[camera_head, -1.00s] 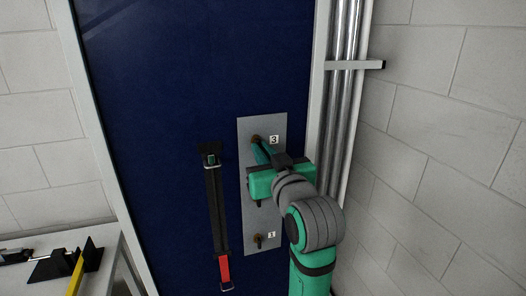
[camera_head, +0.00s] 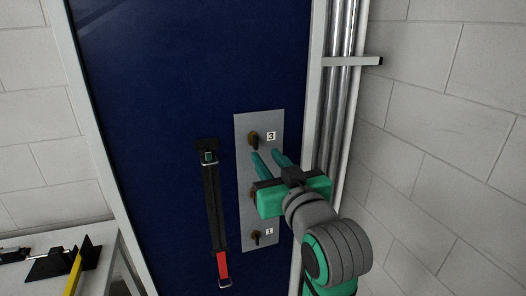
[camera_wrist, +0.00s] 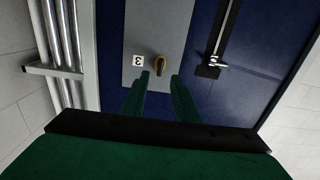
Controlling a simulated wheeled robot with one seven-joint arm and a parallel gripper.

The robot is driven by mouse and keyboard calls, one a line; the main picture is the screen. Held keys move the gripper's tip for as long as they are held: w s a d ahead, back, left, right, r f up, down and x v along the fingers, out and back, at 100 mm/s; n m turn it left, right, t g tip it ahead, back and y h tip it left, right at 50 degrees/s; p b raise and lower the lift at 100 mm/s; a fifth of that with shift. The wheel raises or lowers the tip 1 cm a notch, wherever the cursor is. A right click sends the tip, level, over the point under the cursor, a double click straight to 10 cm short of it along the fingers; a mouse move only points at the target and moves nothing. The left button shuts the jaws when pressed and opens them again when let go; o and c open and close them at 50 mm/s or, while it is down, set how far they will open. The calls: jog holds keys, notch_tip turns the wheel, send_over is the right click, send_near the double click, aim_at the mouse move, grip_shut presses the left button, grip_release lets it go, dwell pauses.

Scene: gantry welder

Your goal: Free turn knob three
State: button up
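Turn knob three (camera_head: 253,139) is a small brown knob at the top of a grey plate (camera_head: 275,121), beside a label with a 3. It also shows in the wrist view (camera_wrist: 160,64), just beyond my fingertips. My gripper (camera_head: 269,158) is below the knob in the head view, its two green fingers apart and pointing up toward the plate. In the wrist view the gripper (camera_wrist: 157,80) has nothing between its fingers. The knob stands clear of both fingers. The middle knob is mostly hidden by my gripper, and the bottom knob (camera_head: 256,237) sits by a label with a 1.
A black strap with a red end (camera_head: 223,264) hangs left of the plate on the blue panel (camera_head: 180,80). Metal pipes (camera_head: 340,110) with a bracket (camera_head: 360,61) run on the right. A table (camera_head: 85,240) with tools stands at lower left.

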jog(key=shift+v, duration=2.15)
jog(key=s+f+m+h, duration=0.3)
jog(key=s+f, duration=0.1)
jog(key=f, duration=1.4)
jog(key=s+f+m+h, duration=0.2)
jog(key=s+f+m, duration=0.15)
jog(key=f, duration=1.35)
jog(key=s+a+f+g+h, duration=0.1)
jog(key=s+a+f, duration=0.1)
jog(key=s+f, duration=0.9)
jog(key=s+a+n, duration=0.1)
jog(key=s+n, duration=0.1)
jog(key=s, duration=1.6)
jog(key=shift+s+a+n+g, duration=0.25)
jog(key=shift+s+n+g, duration=0.05)
jog(key=shift+n+g, duration=0.1)
